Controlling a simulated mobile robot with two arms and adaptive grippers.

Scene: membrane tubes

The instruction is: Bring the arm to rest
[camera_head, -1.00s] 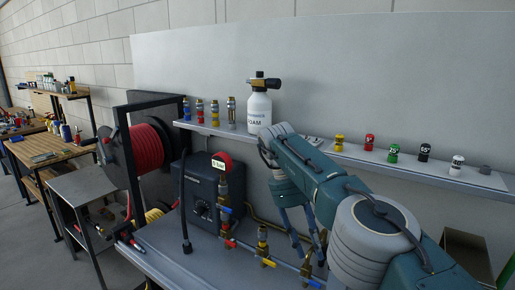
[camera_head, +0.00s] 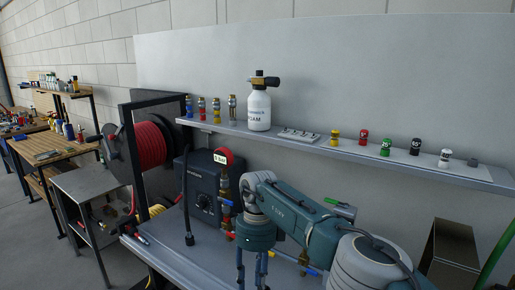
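My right arm (camera_head: 295,222) reaches in from the lower right over the workbench (camera_head: 180,253). It is teal with pale grey joints. My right gripper (camera_head: 252,272) points down in front of the brass fittings and pipework, and its fingertips are cut off by the bottom edge of the picture. The visible finger parts stand apart, but I cannot tell whether the tips are open or shut. I see nothing held in the visible part. My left gripper is not in view.
A wall shelf (camera_head: 300,145) holds a white foam bottle (camera_head: 259,110), several coloured nozzles and couplings. A black pump box (camera_head: 200,192) and a red hose reel (camera_head: 154,146) stand left of the arm. Wooden benches (camera_head: 50,148) are at far left.

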